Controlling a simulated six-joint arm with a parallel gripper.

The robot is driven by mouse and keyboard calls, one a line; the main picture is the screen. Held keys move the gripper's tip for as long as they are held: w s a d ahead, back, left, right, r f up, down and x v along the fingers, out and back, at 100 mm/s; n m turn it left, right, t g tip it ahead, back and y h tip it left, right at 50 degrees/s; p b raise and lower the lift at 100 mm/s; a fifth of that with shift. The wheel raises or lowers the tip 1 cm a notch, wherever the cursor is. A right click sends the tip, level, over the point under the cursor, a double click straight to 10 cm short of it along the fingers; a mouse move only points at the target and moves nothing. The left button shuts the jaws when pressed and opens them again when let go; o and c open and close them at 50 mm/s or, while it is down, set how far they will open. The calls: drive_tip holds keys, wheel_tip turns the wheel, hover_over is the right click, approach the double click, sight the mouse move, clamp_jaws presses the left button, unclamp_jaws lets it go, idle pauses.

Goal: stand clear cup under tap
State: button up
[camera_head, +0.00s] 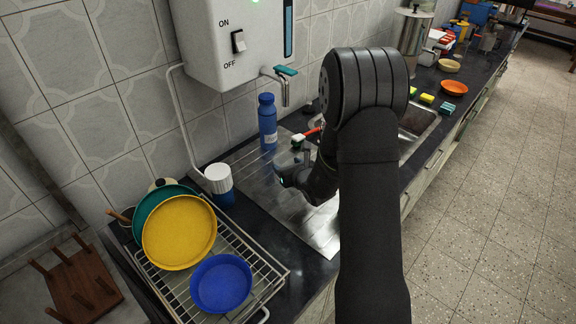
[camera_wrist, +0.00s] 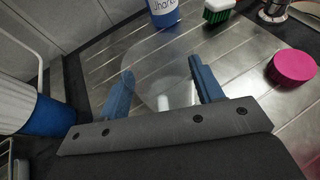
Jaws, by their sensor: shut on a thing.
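The tap (camera_head: 284,86) with a teal lever sticks out below the white wall heater, over the steel draining board (camera_head: 322,236). My gripper (camera_wrist: 162,74) has its two blue fingers on either side of the clear cup (camera_wrist: 158,58) and is shut on it. The cup is see-through, with only its faint outline visible over the board in the wrist view. In the head view my arm hides most of the gripper, and the cup is hard to make out. I cannot tell whether the cup's base touches the board.
A blue bottle (camera_head: 267,122) stands at the wall near the tap. A white-and-blue container (camera_head: 219,183) stands left of the board, near a dish rack (camera_head: 262,262) with plates and a blue bowl. A brush (camera_wrist: 218,9) and a pink round thing (camera_wrist: 292,67) lie beyond the gripper.

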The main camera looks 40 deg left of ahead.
drive_tip(key=o, duration=1.1)
drive_tip(key=shift+r, duration=0.15)
drive_tip(key=v, duration=1.2)
drive_tip(key=x, duration=1.2)
drive_tip(key=shift+a, duration=0.1)
drive_tip(key=shift+r, duration=0.95)
